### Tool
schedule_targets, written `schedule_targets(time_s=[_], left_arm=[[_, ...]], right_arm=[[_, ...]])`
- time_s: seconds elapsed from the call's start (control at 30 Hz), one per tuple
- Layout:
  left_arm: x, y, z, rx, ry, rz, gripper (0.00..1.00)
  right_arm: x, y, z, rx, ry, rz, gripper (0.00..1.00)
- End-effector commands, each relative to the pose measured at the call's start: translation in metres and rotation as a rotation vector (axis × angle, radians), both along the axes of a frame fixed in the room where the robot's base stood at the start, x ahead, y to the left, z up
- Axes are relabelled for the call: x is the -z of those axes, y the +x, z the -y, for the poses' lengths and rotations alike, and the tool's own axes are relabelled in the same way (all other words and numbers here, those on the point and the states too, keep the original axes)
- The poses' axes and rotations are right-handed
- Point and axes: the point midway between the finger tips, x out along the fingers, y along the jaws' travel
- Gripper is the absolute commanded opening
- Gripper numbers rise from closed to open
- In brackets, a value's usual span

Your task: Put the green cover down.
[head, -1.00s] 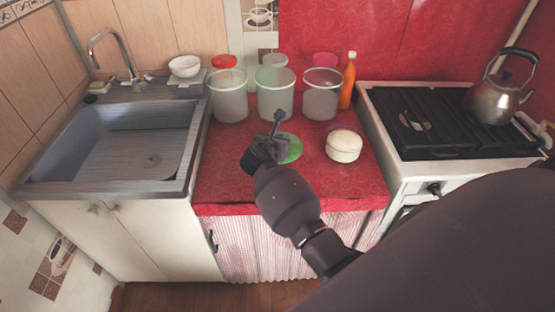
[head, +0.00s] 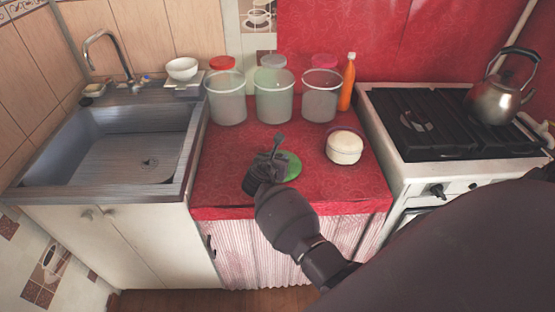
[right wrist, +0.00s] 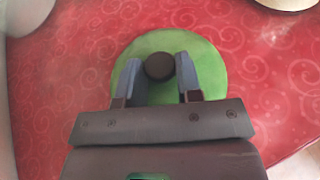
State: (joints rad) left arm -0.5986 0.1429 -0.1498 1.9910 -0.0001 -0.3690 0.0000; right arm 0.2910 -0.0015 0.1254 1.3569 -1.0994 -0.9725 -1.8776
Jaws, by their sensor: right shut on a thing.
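The green cover (head: 292,165) is a flat round disc with a dark knob (right wrist: 159,67) in its middle. My right gripper (head: 277,152) is shut on that knob, with a finger on each side of it in the right wrist view. The cover is over the red counter top, in front of the middle jar, and partly hidden by my gripper. I cannot tell whether its underside touches the cloth. My left gripper is not in view.
Three translucent jars (head: 274,99) stand in a row at the back, with an orange bottle (head: 347,84) to their right. A round cream pot (head: 344,148) stands right of the cover. A sink (head: 105,150) is left, a stove (head: 440,130) right. Red cloth (head: 220,170) left of the gripper is clear.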

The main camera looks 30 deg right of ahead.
Motion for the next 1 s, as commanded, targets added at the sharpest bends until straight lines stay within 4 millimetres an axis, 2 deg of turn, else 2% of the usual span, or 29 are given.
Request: schedule_targets(time_s=[0.07,0.1,0.27,0.67,1.0], left_arm=[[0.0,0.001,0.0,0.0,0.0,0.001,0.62],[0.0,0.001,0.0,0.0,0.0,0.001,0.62],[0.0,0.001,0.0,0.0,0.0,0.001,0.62],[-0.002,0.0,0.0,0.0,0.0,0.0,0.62],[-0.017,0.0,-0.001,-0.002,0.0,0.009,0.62]], right_arm=[[0.002,0.0,0.0,0.0,-0.001,-0.001,0.08],[0.003,0.0,0.0,0.0,-0.001,-0.001,0.36],[0.002,0.0,0.0,0.0,-0.001,-0.001,0.58],[-0.004,-0.003,-0.005,-0.001,0.002,0.0,0.58],[-0.028,-0.036,-0.05,-0.001,0.002,0.002,0.58]])
